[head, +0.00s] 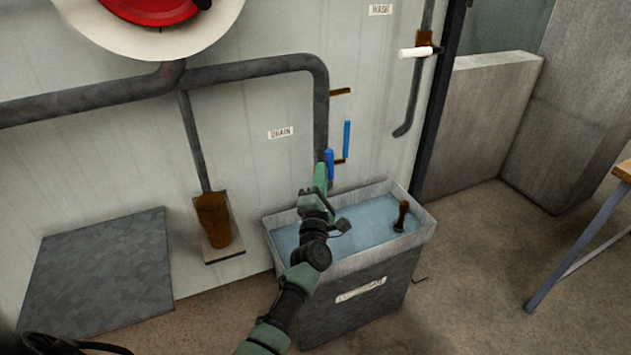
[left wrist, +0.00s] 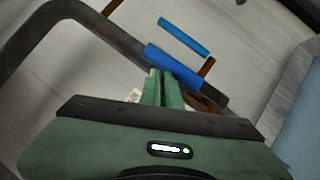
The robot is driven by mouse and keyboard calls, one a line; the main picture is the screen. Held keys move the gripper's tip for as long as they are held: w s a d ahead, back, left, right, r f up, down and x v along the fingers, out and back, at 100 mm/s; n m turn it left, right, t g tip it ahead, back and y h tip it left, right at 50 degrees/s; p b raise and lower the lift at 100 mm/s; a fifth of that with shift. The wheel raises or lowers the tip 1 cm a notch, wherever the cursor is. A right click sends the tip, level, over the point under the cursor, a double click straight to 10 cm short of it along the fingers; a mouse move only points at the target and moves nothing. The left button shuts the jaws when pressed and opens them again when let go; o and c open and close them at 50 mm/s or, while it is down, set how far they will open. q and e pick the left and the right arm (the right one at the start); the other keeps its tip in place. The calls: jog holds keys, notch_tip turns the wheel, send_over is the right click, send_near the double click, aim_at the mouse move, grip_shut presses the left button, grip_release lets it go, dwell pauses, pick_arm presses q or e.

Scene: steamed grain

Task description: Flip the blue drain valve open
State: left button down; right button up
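Two blue parts show at the drain pipe (head: 321,105), beside the DRAIN label (head: 280,133). A thicker blue piece (head: 329,163) is at the pipe's lower end; a thinner upright blue bar (head: 346,138) stands just right of it, by a brown bracket (head: 341,161). I cannot tell which is the valve's handle. My left gripper (head: 321,172) is at the thicker piece. In the left wrist view its green fingers (left wrist: 163,84) are close together, their tips at the thicker blue piece (left wrist: 172,64), with nothing visible between them. Contact is unclear. My right gripper is not in view.
A metal tub of water (head: 375,217) stands under the pipe, with a brown-handled object (head: 402,213) in it. A white-handled valve (head: 415,52) is on the wall at upper right. A table (head: 622,171) is at the right edge. The floor between is clear.

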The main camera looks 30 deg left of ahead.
pick_arm(q)
jog(key=shift+w+d+r, duration=0.1)
jog(key=shift+w+r, duration=0.15)
jog(key=shift+r, duration=0.05)
jog(key=shift+d, duration=0.2)
dwell(0.3)
